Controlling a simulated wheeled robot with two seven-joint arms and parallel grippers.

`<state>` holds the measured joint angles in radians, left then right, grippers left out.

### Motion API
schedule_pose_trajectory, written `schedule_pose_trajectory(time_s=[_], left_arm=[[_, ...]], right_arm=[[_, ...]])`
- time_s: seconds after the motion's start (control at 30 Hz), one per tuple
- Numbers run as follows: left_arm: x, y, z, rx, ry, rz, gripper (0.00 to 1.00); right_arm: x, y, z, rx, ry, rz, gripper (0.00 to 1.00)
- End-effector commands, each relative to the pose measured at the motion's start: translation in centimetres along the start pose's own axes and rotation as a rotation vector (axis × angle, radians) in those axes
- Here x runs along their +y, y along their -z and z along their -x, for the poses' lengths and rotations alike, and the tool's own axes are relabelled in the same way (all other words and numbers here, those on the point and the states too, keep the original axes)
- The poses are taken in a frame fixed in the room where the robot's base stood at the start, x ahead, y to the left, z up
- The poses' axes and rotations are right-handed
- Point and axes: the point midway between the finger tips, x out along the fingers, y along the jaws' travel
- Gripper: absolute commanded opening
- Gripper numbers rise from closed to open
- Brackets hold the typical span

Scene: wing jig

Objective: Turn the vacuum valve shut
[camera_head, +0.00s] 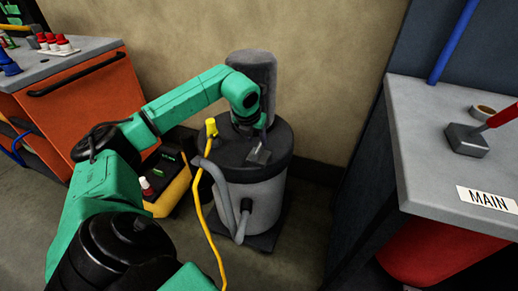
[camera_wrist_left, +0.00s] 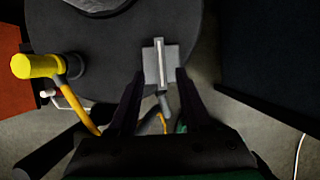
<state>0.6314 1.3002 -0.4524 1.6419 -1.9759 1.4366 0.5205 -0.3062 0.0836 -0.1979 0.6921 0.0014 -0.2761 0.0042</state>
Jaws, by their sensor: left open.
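The vacuum (camera_head: 262,205) is a grey drum with a black lid, standing on the floor by the wall. On its lid is a small grey block with a pale upright bar, which looks like the valve (camera_head: 259,156). In the left wrist view the valve (camera_wrist_left: 151,66) sits just ahead of the fingertips, its bar running nearly in line with the fingers. My left gripper (camera_wrist_left: 160,75) is open, with one finger on each side of the bar and no visible contact. In the head view the left gripper (camera_head: 264,124) is dark and partly hidden by its wrist, above the lid. My right gripper is not in view.
A yellow plug (camera_head: 211,128) with a yellow hose (camera_head: 205,215) rises at the lid's left. A grey hose (camera_head: 223,195) runs down the drum. An orange cabinet (camera_head: 75,100) is at left. A grey bench (camera_head: 430,120) at right carries a red-handled lever (camera_head: 466,139) and a MAIN label.

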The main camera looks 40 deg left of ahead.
Motion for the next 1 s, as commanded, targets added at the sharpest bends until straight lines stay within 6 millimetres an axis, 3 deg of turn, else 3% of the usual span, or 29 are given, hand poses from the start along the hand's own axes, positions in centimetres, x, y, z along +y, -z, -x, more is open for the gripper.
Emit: schedule_pose_trajectory(time_s=[0.1,0.23,0.57,0.63,0.7,1.0], left_arm=[[-0.1,0.1,-3.1,0.004,0.002,0.001,0.49],[-0.1,0.1,-5.5,0.002,0.003,0.001,0.49],[-0.1,0.1,-6.4,0.000,0.001,-0.002,0.49],[-0.1,0.1,-6.4,0.000,0.002,-0.002,0.30],[-0.1,0.1,-6.4,0.000,0.002,-0.002,0.03],[0.0,0.1,-6.4,0.001,0.004,-0.008,0.00]], right_arm=[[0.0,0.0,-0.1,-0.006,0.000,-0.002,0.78],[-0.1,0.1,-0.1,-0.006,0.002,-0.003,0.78],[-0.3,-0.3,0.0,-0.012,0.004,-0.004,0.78],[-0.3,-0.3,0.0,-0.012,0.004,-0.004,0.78],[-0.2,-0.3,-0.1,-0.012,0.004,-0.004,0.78],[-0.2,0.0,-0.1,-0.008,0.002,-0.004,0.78]])
